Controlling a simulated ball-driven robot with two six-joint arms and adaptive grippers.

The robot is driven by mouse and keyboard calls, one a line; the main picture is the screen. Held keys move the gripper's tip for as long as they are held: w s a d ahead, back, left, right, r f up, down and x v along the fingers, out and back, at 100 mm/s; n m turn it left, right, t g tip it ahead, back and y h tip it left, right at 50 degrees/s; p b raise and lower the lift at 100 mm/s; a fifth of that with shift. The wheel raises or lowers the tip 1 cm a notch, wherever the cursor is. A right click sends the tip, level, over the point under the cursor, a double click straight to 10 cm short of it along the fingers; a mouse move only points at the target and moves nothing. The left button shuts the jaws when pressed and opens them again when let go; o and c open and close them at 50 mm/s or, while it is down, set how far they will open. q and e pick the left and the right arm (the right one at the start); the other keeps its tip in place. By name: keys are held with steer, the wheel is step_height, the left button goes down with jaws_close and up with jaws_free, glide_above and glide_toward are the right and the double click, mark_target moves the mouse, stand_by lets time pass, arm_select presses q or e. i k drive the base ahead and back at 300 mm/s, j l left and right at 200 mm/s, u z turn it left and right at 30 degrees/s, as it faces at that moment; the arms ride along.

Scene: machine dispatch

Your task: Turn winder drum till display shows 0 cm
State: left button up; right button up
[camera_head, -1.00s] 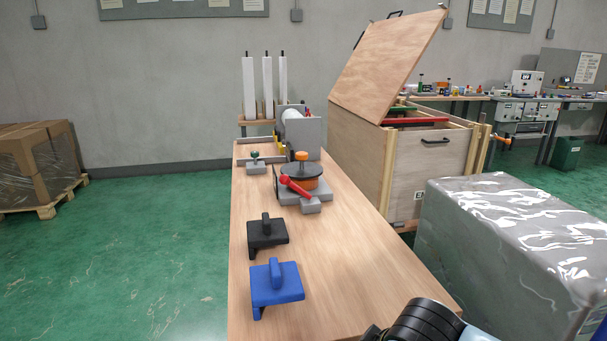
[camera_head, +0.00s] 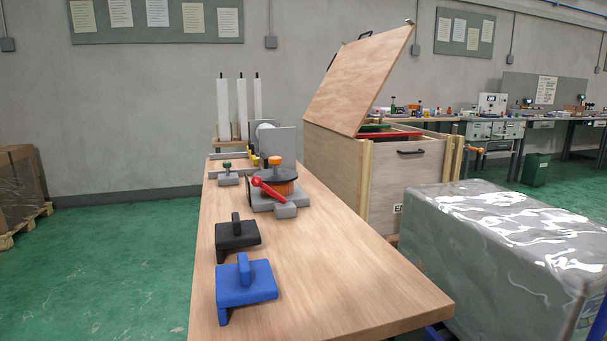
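I cannot make out a display or any reading from here. Neither of my grippers shows in this view.
A black handled block (camera_head: 237,236) and a blue handled block (camera_head: 246,283) lie on the near table. A small green-knobbed fixture (camera_head: 228,176) stands left of the drum. An open wooden crate (camera_head: 340,168) and a wrapped grey block (camera_head: 490,240) stand right of the table. Green floor is clear at left.

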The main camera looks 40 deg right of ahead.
mark_target(282, 180)
steer(key=i+j+z, duration=0.15)
steer(key=z, duration=0.35)
steer(key=i+j+z, duration=0.2)
steer(key=z, duration=0.25)
steer(key=i+j+z, duration=0.1)
steer(key=j+z, duration=0.2)
steer(key=z, duration=0.2)
steer(key=i+j+z, duration=0.3)
steer(key=j, duration=1.1)
steer(key=j+z, duration=0.25)
steer(key=j, duration=1.1)
